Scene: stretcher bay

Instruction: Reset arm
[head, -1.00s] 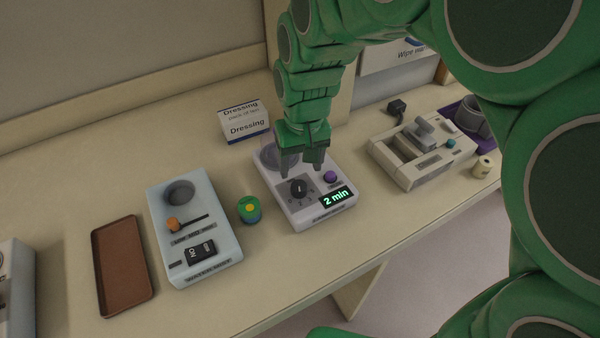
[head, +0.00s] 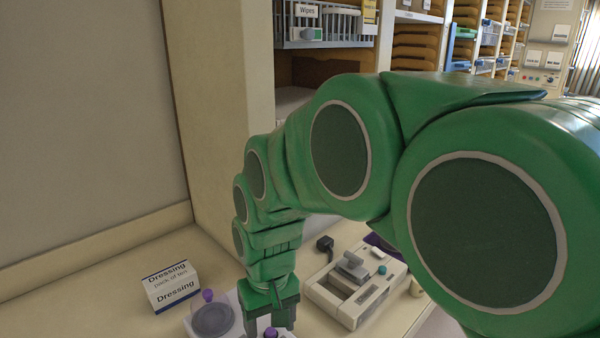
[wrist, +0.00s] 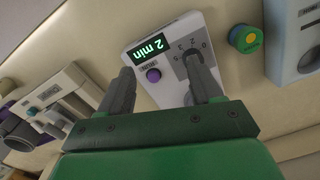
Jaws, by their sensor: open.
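My green arm reaches down from the right in the head view.
A Dressing box (head: 171,286) stands left of the timer device. A beige device (head: 352,289) is to its right.

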